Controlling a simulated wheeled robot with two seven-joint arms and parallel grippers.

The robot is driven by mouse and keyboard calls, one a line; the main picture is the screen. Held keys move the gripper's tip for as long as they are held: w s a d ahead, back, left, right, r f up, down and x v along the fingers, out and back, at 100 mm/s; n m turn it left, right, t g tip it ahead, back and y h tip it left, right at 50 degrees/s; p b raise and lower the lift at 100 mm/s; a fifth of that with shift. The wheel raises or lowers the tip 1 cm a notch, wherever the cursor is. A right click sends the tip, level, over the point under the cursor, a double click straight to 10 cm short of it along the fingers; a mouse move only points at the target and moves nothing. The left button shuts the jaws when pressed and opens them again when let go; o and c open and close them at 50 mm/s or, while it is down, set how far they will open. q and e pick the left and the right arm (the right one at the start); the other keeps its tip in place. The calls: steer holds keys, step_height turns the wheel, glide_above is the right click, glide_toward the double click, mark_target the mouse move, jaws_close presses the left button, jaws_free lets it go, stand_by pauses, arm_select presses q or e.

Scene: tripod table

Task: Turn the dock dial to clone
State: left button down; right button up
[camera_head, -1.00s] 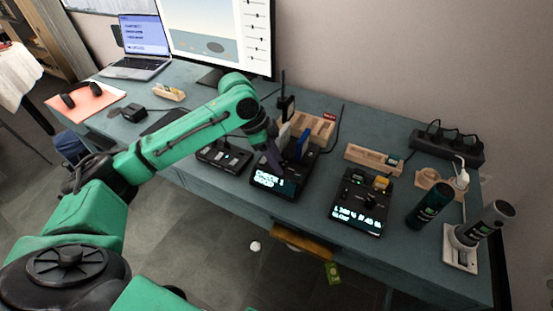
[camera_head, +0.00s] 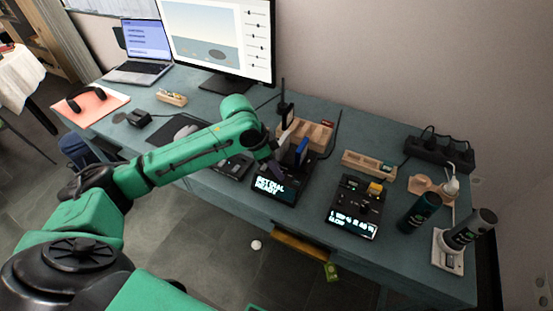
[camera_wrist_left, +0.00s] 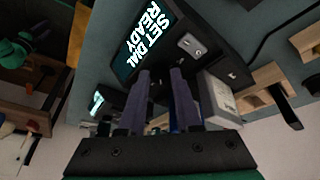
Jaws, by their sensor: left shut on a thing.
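The black dock (camera_head: 287,181) stands on the teal table, its lit display (camera_head: 270,189) facing me. The display reads "SET DIAL READY" in the left wrist view (camera_wrist_left: 143,40). A blue drive (camera_head: 301,151) and a white drive (camera_wrist_left: 220,100) stand upright at the dock. My left gripper (camera_head: 274,170) reaches down onto the dock just behind the display. In the left wrist view its two fingers (camera_wrist_left: 161,74) are on the dock top, a narrow gap between them. They are shut on the dock dial, which is mostly hidden, so its pointer cannot be read. My right gripper is out of view.
A second black device (camera_head: 355,205) with a yellow piece stands right of the dock. Wooden holders (camera_head: 369,164) line the back. Dark bottles (camera_head: 419,212) stand at the right end. A monitor (camera_head: 220,40) and laptop (camera_head: 145,50) are at the back left.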

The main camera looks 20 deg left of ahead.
arm_select(q)
steer(key=n+p, duration=0.2)
steer(key=p, duration=0.1)
steer(key=n+t+y+p, duration=0.1)
steer(key=n+p, duration=0.3)
steer(key=p, duration=0.1)
steer(key=shift+s+d+r+t+y+p, duration=0.2)
steer(key=shift+d+r+t+y+p, duration=0.1)
steer(key=shift+r+y, duration=0.1)
steer(key=shift+f+n+y+p, duration=0.25)
steer(key=shift+n+y+p, duration=0.25)
steer(key=shift+n+p, duration=0.95)
steer(key=c, duration=0.9)
jaws_free()
steer(key=v, duration=1.4)
steer(key=shift+s+r, duration=0.1)
steer(key=shift+s, duration=0.3)
